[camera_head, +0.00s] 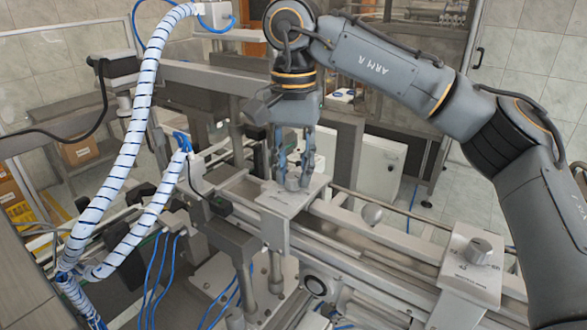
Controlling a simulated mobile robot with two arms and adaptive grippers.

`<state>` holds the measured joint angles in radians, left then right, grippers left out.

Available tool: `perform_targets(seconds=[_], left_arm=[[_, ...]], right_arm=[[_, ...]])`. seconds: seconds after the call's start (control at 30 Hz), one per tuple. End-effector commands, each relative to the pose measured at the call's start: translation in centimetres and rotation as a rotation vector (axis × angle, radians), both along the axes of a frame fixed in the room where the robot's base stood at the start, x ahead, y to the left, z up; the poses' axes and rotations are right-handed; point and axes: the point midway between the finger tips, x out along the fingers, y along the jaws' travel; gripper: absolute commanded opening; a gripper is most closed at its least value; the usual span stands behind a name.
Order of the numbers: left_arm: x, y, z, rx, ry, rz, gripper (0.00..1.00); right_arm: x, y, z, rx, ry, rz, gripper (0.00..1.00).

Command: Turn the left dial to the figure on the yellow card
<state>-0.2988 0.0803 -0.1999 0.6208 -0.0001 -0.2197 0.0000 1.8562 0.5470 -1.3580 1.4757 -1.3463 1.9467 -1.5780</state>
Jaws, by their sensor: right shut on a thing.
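The left dial (293,184) is a small grey knob on a pale plate (286,203) near the middle of the view. My right gripper (294,174) points down from above and is shut on this dial, its fingers on either side of the knob. The fingers hide part of the dial, and its marks are too small to read. A second dial (478,249), a round grey knob, sits apart on another pale plate at the lower right. I cannot make out a yellow card. My left gripper is not in view.
Blue-and-white wrapped hoses (135,130) rise on the left of the machine. A long metal rail (385,238) runs between the two dial plates. A cardboard box (80,151) sits on a shelf at the far left.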

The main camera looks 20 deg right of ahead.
Motion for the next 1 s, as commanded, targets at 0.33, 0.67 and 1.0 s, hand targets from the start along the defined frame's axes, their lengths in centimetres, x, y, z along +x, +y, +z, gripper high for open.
perform_targets(seconds=[0.33,0.67,1.0], left_arm=[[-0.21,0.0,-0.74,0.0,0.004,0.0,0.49],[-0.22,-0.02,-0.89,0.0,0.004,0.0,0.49],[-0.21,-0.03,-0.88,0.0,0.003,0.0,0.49]], right_arm=[[-0.02,-0.01,-0.12,0.0,0.0,-0.326,0.0],[-0.02,-0.03,-0.06,-0.001,-0.001,-0.64,0.0],[-0.06,-0.04,-0.05,-0.001,-0.001,-0.963,0.0]])
